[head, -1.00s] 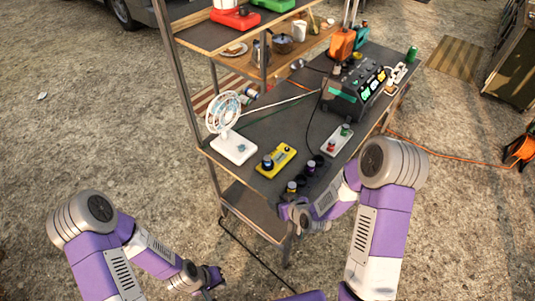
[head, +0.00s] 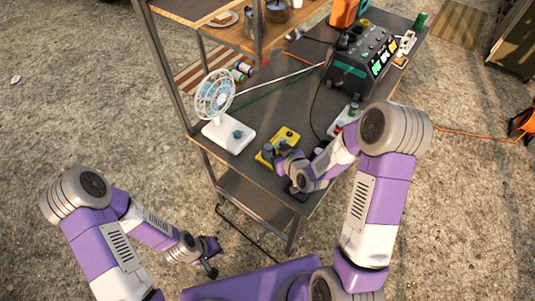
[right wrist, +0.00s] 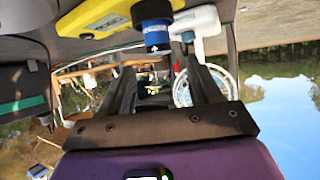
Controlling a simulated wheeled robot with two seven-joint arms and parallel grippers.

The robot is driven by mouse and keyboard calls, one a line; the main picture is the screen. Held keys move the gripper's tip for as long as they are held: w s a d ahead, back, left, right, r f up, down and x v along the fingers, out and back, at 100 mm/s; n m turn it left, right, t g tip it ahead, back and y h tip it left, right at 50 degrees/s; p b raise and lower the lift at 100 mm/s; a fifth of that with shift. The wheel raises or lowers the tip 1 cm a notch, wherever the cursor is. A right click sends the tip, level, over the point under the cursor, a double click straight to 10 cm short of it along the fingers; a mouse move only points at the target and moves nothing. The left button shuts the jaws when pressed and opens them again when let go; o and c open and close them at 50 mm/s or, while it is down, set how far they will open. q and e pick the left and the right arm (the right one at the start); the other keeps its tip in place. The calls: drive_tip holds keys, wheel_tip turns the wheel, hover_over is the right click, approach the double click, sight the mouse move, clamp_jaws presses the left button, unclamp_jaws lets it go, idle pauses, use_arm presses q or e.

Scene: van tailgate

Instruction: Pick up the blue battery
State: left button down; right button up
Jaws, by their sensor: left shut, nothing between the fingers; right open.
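The blue battery (right wrist: 152,24) stands in the yellow device (right wrist: 95,14) in the right wrist view, which looks upside down. In the head view the yellow device (head: 289,136) lies on the table, and my right gripper (head: 277,156) largely covers the battery. My right gripper (right wrist: 158,80) is open, with a dark finger on each side of the battery's line; I cannot tell whether they touch it. My left gripper (head: 211,258) is shut and empty, low in front of the table, away from the battery.
A white fan (head: 228,130) stands left of the yellow device. A dark power box (head: 358,68) is at the back right, with a white device (head: 345,122) in front of it. The shelf post (head: 165,70) rises at the left. Some table is bare between fan and box.

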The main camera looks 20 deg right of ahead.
sight(269, 147)
drive_tip(key=b+x, duration=0.1)
drive_tip(key=x, duration=0.7)
drive_tip(key=shift+s+f, duration=0.1)
drive_tip(key=shift+s, duration=0.05)
clamp_jaws()
